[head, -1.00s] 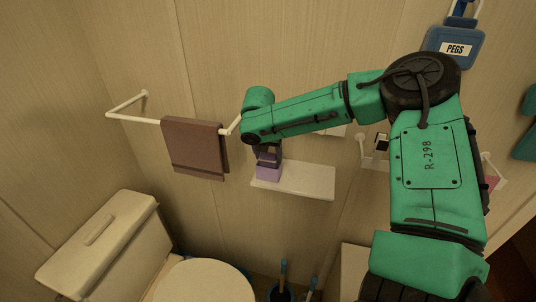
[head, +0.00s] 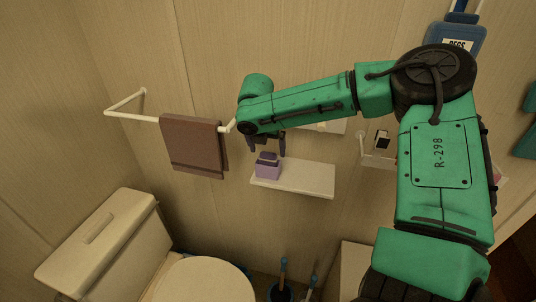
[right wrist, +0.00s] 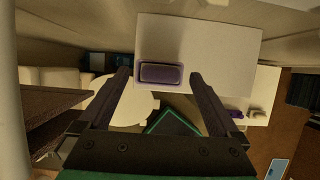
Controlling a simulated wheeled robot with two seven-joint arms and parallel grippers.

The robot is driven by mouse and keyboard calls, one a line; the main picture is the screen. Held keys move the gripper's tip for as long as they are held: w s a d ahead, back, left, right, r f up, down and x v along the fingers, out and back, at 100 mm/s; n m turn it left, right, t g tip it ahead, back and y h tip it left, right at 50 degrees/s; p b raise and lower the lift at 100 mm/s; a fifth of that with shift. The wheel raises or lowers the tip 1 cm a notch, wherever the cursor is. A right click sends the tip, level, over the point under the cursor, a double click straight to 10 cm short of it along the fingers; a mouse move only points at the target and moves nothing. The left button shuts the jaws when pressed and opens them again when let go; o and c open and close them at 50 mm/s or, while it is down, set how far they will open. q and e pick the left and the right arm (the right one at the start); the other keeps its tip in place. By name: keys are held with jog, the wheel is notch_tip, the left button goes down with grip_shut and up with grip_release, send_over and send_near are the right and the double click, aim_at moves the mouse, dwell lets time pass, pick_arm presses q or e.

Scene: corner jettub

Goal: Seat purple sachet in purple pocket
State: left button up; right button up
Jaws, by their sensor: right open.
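A light purple pocket (head: 268,172) stands at the left end of a white wall shelf (head: 308,180). A darker purple sachet (head: 268,158) sits upright in its top, with its upper part showing above the rim. In the right wrist view the sachet (right wrist: 160,73) appears as a dark rectangle framed by the purple rim; how deep it sits is hidden. My right gripper (head: 267,143) is open and empty, just above the sachet and apart from it. Its two fingers also show in the right wrist view (right wrist: 160,77), one to each side. My left gripper is not in view.
A brown towel (head: 194,146) hangs on a white rail left of the shelf. A toilet (head: 204,282) stands below left. A blue holder labelled PEGS (head: 455,40) hangs upper right. The shelf right of the pocket is bare.

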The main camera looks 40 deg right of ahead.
jog(key=v, duration=0.9)
jog(key=shift+b, duration=0.3)
jog(key=shift+r, duration=0.1)
jog(key=shift+s+a, duration=0.1)
